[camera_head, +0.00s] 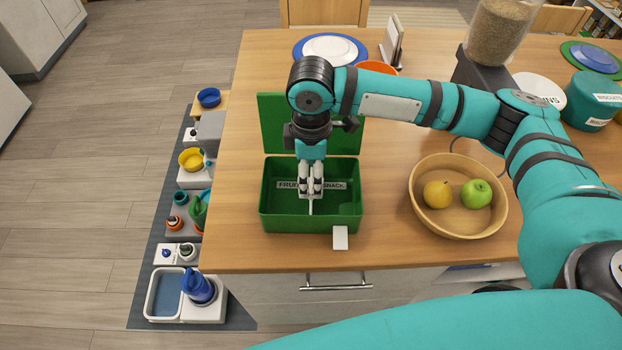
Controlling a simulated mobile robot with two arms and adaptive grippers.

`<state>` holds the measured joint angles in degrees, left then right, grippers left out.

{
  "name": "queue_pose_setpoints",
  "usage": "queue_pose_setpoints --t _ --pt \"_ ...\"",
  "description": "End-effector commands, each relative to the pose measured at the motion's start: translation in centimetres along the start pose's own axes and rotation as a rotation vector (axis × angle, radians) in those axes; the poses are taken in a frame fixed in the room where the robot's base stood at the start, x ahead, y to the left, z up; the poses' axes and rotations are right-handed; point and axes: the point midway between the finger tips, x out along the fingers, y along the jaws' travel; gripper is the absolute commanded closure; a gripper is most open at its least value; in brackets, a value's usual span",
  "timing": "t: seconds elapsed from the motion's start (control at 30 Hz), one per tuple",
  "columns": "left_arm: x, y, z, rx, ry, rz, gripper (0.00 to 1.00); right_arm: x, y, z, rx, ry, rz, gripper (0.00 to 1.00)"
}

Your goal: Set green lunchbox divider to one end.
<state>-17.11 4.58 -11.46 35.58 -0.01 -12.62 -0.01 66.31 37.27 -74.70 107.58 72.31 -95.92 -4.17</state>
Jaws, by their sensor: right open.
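The green lunchbox (348,222) stands on the wooden counter with its lid (273,120) raised at the back. A label reading "FRUIT" and "SNACK" runs along its inner back wall, partly covered by my gripper. A thin, pale upright strip (311,208), which looks like the divider seen edge-on, stands near the middle of the box. My right gripper (311,195) points down into the box, directly over this strip, with its fingers open. The fingers hide the strip's upper part, and I cannot tell whether they touch it. My left gripper is not in view.
A wooden bowl (427,218) with a yellow fruit (438,194) and a green apple (476,193) is to the right. A small white tag (340,238) is at the box's front. Plates (330,48) lie behind.

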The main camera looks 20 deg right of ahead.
Motion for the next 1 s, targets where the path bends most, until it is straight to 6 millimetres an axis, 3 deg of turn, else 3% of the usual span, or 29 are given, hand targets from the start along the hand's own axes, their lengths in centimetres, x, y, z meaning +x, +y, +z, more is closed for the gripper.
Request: queue_pose_setpoints --t 0.23,0.63,1.0 --pt "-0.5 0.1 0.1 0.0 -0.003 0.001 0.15 3.2 0.0 0.0 0.001 -0.001 -0.001 0.35" --pt "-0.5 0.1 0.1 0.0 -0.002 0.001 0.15 4.0 0.0 0.0 0.0 0.0 0.001 0.36" --pt "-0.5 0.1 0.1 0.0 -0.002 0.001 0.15 3.9 0.0 0.0 0.0 0.0 0.001 0.84"
